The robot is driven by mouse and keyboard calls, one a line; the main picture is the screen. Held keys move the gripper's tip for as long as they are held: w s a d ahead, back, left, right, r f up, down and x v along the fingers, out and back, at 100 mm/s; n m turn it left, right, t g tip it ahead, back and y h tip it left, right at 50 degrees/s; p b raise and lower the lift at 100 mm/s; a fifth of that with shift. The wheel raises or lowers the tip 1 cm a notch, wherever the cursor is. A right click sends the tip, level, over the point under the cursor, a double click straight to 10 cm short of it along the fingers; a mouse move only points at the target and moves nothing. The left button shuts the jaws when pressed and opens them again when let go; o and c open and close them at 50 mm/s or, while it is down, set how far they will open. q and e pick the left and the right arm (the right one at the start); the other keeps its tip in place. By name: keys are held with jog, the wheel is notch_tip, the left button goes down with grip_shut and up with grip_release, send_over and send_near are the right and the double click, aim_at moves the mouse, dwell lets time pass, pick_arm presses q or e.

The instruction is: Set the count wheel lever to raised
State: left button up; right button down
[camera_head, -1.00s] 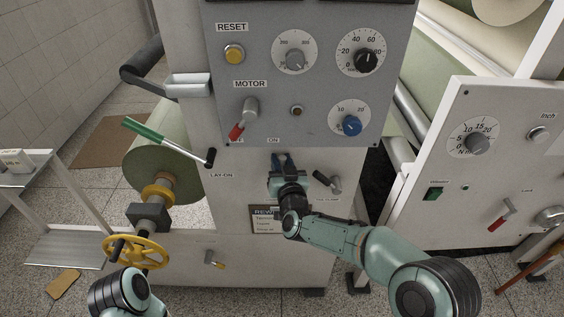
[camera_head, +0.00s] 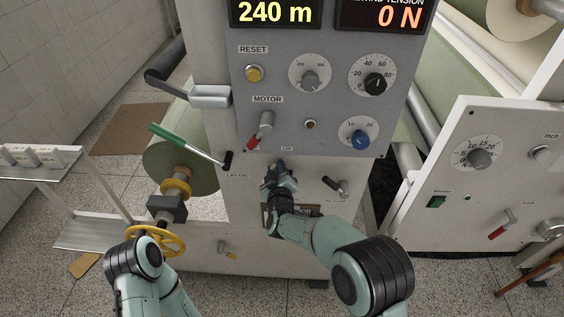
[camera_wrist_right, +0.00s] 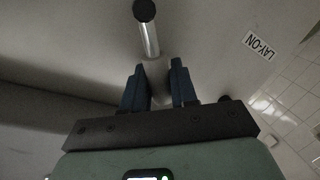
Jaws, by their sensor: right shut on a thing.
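A lever with a metal rod (camera_wrist_right: 149,42) and a black knob (camera_wrist_right: 143,10) shows in the right wrist view. I take it for the count wheel lever; no label for it is readable. My right gripper (camera_wrist_right: 158,88) is shut on the rod, its two dark blue fingers either side and the knob beyond their tips. In the head view my right gripper (camera_head: 278,166) is at the white panel just below the grey control panel (camera_head: 330,130), and hides the lever. My left arm is at the bottom left; its gripper is not visible.
A green-handled lever (camera_head: 185,143) by the LAY-ON label (camera_head: 236,175) is left of my right gripper. A black-knobbed clamp lever (camera_head: 335,186) is close on its right. The red motor handle (camera_head: 258,134) is above. A yellow handwheel (camera_head: 160,240) is near my left arm.

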jog(key=shift+a+f+n+h+p, duration=0.35)
jog(key=shift+a+n+p, duration=0.3)
jog(key=shift+n, duration=0.35)
pick_arm(q)
jog(key=w+r, duration=0.1)
jog(key=r, duration=0.1)
jog(key=shift+w+r, duration=0.35)
jog(key=shift+w, duration=0.05)
pick_arm(e)
jog(key=shift+f, duration=0.3)
jog(key=c, duration=1)
grip_release()
jog(key=shift+s, duration=0.1)
pick_arm(q)
jog(key=s+f+b, duration=0.2)
jog(key=f, duration=0.1)
pick_arm(e)
jog(key=s+d+r, duration=0.1)
jog(key=s+r, duration=0.1)
jog(key=s, duration=1.1)
jog(key=shift+d+r, duration=0.15)
jog(key=shift+r, duration=0.05)
